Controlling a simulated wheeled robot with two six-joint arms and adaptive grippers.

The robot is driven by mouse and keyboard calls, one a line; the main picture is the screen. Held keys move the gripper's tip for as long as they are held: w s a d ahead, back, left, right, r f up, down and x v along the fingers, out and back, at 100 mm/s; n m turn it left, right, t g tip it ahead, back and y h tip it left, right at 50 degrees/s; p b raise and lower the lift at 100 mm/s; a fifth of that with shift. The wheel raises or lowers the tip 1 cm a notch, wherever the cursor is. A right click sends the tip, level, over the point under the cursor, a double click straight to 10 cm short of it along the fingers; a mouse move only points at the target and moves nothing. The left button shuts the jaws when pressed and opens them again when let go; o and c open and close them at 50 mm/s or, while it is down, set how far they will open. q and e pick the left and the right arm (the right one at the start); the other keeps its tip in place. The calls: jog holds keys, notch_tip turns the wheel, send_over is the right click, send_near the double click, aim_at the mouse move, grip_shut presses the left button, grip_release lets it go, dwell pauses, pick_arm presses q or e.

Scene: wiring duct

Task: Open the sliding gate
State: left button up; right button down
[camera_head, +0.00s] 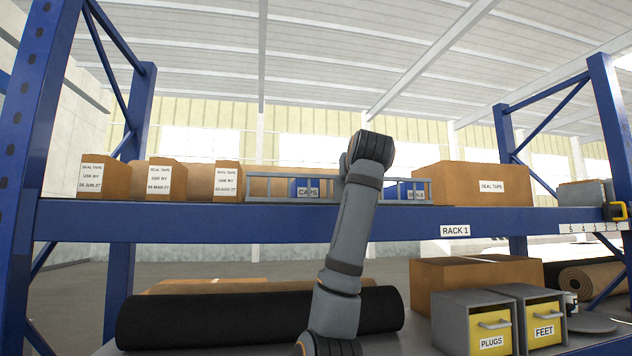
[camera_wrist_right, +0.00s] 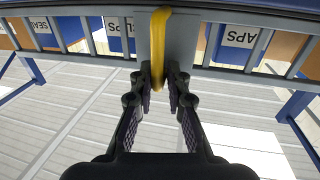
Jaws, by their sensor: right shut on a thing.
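My right gripper (camera_wrist_right: 158,82) is shut on the lower end of this handle in that picture, one finger on each side. In the head view my right arm rises across the gate's middle and hides the handle and the fingers. My left gripper is in neither view.
Behind the bars stand the blue CAPS bin (camera_head: 305,187) and another blue bin (camera_head: 412,191). Seal tape boxes stand left, and a larger box (camera_head: 486,184) stands right. Below are a black roll (camera_head: 220,318) and yellow-fronted drawers (camera_head: 491,330). Blue rack posts bound both sides.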

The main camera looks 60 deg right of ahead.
jog(key=s+d, duration=0.3)
jog(key=s, duration=0.1)
jog(key=shift+d, duration=0.2)
jog(key=c, duration=1.4)
grip_release()
jog(key=shift+c, duration=0.2)
jog(key=v, duration=1.2)
